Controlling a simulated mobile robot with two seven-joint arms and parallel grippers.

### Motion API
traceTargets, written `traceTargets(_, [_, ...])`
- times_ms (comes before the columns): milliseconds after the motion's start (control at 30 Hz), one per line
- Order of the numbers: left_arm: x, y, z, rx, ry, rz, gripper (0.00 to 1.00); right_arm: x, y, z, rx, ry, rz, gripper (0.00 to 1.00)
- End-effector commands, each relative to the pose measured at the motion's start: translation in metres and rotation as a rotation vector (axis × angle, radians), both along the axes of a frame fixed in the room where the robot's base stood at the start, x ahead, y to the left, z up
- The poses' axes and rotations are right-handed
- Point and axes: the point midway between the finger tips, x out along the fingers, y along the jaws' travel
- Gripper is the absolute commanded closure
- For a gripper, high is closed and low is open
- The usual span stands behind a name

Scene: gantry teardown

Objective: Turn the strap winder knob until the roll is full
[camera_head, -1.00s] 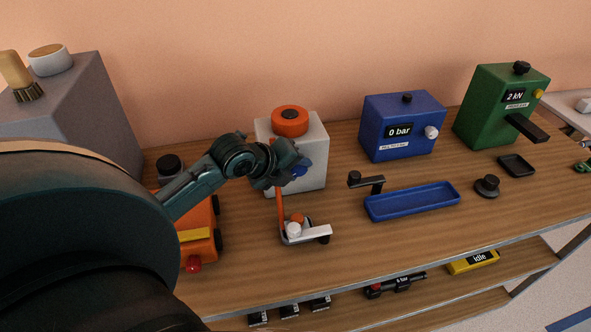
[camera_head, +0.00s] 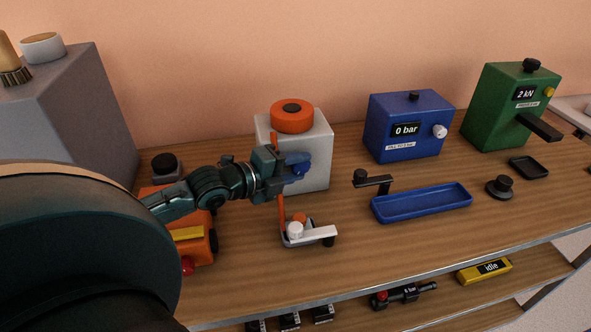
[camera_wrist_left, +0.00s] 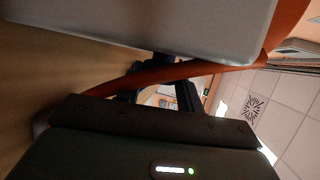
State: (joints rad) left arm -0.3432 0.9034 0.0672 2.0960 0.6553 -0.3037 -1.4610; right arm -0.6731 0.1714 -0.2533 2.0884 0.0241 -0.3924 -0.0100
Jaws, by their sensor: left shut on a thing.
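The strap winder (camera_head: 314,235) sits on the bench, with a white crank arm, a white knob (camera_head: 295,230) and a dark knob (camera_head: 328,242) at the arm's end. An orange strap (camera_head: 281,210) runs upright from it, passes behind my left gripper and shows above it, beside the pale box. My left gripper (camera_head: 290,166) is in front of this box, above and apart from the winder. It is shut on a small blue piece (camera_head: 302,161), partly hidden. In the left wrist view the strap (camera_wrist_left: 150,77) crosses the dark fingers (camera_wrist_left: 160,92). My right gripper is not in view.
The pale box (camera_head: 318,135) carries an orange roll (camera_head: 292,117). Right of it stand a blue "0 bar" box (camera_head: 405,108), a blue tray (camera_head: 422,213) and a green "2 kN" box (camera_head: 497,90). An orange device (camera_head: 197,253) lies under my left arm.

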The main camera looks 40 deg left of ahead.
Motion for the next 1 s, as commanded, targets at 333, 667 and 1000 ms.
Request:
traceTargets(333, [-0.0001, 0.0003, -0.0003, -0.001, -0.001, 0.001, 0.86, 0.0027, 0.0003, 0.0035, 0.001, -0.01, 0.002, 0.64])
traceTargets(667, [0.0, 0.0002, -0.0002, -0.001, -0.001, 0.001, 0.41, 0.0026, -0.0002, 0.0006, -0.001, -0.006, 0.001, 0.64])
traceTargets(1000, [-0.0063, 0.0027, 0.0006, 0.001, 0.001, 0.002, 0.41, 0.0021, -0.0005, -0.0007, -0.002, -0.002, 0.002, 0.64])
